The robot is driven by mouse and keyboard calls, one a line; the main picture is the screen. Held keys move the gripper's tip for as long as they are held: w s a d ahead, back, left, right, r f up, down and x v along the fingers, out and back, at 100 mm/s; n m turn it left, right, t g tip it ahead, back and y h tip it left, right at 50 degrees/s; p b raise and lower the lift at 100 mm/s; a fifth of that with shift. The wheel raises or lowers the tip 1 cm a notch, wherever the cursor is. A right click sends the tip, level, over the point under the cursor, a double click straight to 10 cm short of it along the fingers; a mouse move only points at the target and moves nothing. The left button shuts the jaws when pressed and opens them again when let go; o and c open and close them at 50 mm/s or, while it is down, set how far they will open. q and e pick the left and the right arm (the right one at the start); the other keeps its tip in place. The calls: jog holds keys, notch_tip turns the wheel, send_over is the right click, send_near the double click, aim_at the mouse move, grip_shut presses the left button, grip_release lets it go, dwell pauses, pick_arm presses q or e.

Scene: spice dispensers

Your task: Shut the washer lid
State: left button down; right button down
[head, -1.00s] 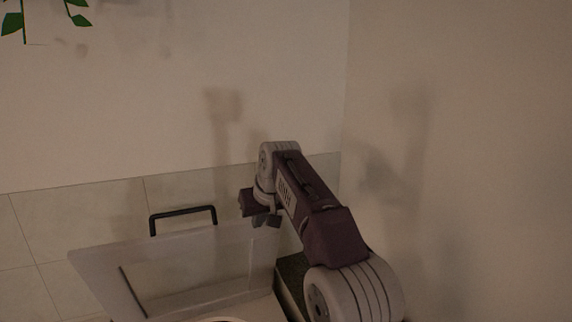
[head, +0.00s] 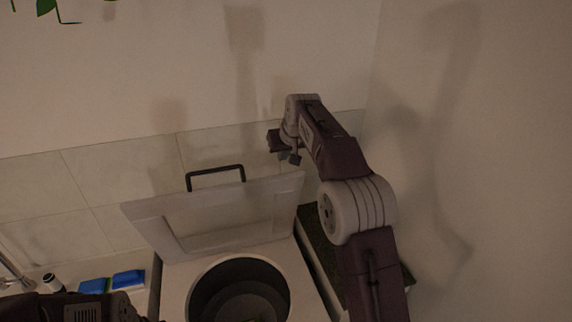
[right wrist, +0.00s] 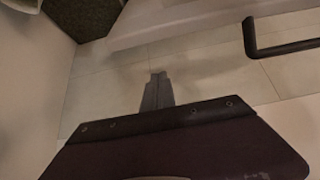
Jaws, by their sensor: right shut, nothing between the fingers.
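The washer lid (head: 147,217) stands open, tilted back, with a pale frame and a clear pane. Its black handle (head: 215,172) sticks up from the top edge and also shows at the right of the right wrist view (right wrist: 285,48). The washer (head: 180,285) below has a round dark drum opening. My right gripper (head: 285,152) is shut and empty, above the lid's upper right corner and right of the handle. In the right wrist view its fingertips (right wrist: 157,92) are together, apart from the handle. Only part of my left arm shows at the lower left; its gripper is out of view.
A dark-topped unit (head: 318,250) stands right of the washer, partly behind my right arm. Two blue items (head: 112,282) lie left of the washer, near a small dark-and-white object (head: 53,282). Tiled wall stands behind, and a plain wall stands at right.

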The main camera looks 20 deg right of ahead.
aim_at(286, 174)
jog(key=shift+s+f+b, duration=0.5)
jog(key=shift+s+f, duration=0.5)
jog(key=shift+f, duration=0.2)
jog(key=shift+s, duration=0.55)
jog(key=shift+w, duration=0.1)
jog(key=shift+w+f, duration=0.1)
jog(key=shift+f, duration=0.05)
